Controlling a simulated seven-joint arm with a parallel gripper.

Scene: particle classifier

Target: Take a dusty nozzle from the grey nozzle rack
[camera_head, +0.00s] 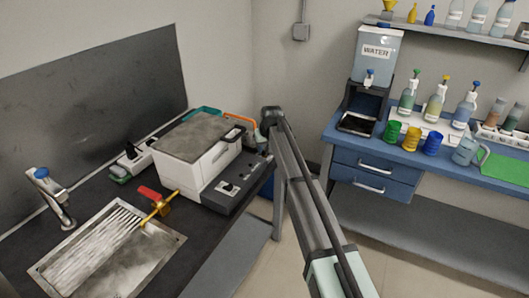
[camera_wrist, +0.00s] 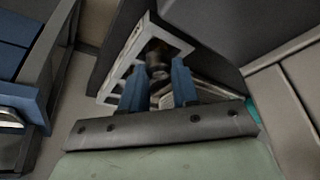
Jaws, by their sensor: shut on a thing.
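In the wrist view, my gripper (camera_wrist: 158,82) has its two blue fingers on either side of a dark nozzle (camera_wrist: 156,58) and is shut on it. The nozzle is at the grey nozzle rack (camera_wrist: 177,40), a pale frame with several openings. I cannot tell whether the nozzle is still seated in an opening or clear of it. Dust on the nozzle is too small to make out. In the head view my arm reaches to the back right end of the black counter; the gripper, nozzle and rack cannot be made out there.
A white machine with a grey lid (camera_head: 195,138) stands on the counter (camera_head: 95,190), left of my arm. A blue bench (camera_head: 400,150) with a water dispenser (camera_head: 375,60) and bottles stands right.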

